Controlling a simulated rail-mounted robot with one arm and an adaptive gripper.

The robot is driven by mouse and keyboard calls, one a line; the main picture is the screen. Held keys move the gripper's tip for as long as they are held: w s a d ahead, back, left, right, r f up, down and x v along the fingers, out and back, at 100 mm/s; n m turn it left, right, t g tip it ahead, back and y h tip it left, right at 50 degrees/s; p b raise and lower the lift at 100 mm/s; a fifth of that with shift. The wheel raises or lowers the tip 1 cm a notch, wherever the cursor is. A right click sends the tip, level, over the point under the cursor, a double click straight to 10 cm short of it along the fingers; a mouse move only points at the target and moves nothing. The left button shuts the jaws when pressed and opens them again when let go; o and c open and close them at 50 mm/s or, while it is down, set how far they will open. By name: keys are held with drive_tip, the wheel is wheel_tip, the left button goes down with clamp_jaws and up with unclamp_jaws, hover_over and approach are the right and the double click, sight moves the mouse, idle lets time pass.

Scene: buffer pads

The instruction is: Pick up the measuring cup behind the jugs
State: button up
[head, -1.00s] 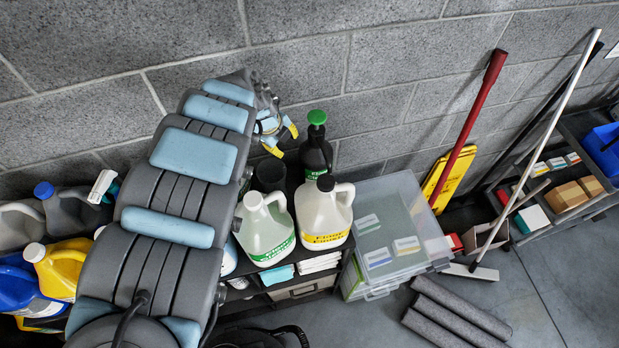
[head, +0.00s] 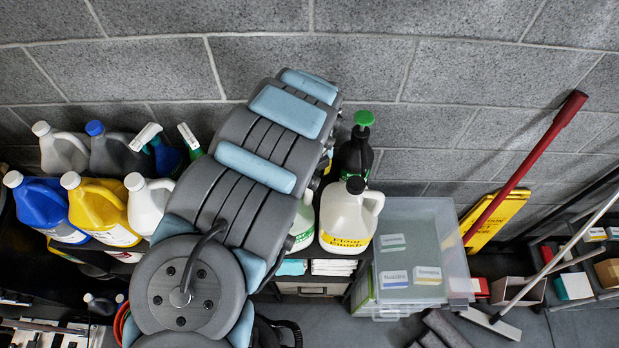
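My arm crosses the middle of the view and covers most of my gripper (head: 326,166). Only a small bit of it shows at the arm's right edge, so its fingers cannot be read. A white jug with a yellow "Floor Finish" label (head: 335,243) stands on the shelf just right of the arm. A second white jug with a green label (head: 302,228) stands left of it, mostly hidden by the arm. A dark sprayer bottle with a green top (head: 355,155) stands behind the Floor Finish jug. No measuring cup can be made out; the area behind the green-label jug is covered.
Blue (head: 47,208), yellow (head: 100,212) and white (head: 148,205) jugs stand left of the arm, with grey jugs and spray bottles behind. A clear lidded bin (head: 428,235) is at right. A red-handled tool (head: 530,160) leans on the block wall (head: 480,80).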

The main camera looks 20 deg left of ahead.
sight(315, 192)
drive_tip(key=shift+w+d+f+p, duration=0.1)
drive_tip(key=shift+d+f+p, duration=0.1)
drive_tip(key=shift+f, duration=2)
drive_tip(key=shift+w+d+f+p, duration=0.1)
drive_tip(key=shift+f+p, duration=0.05)
drive_tip(key=shift+f, duration=2.05)
drive_tip(key=shift+a+f, duration=0.1)
drive_tip(key=shift+f, duration=1.35)
clamp_jaws()
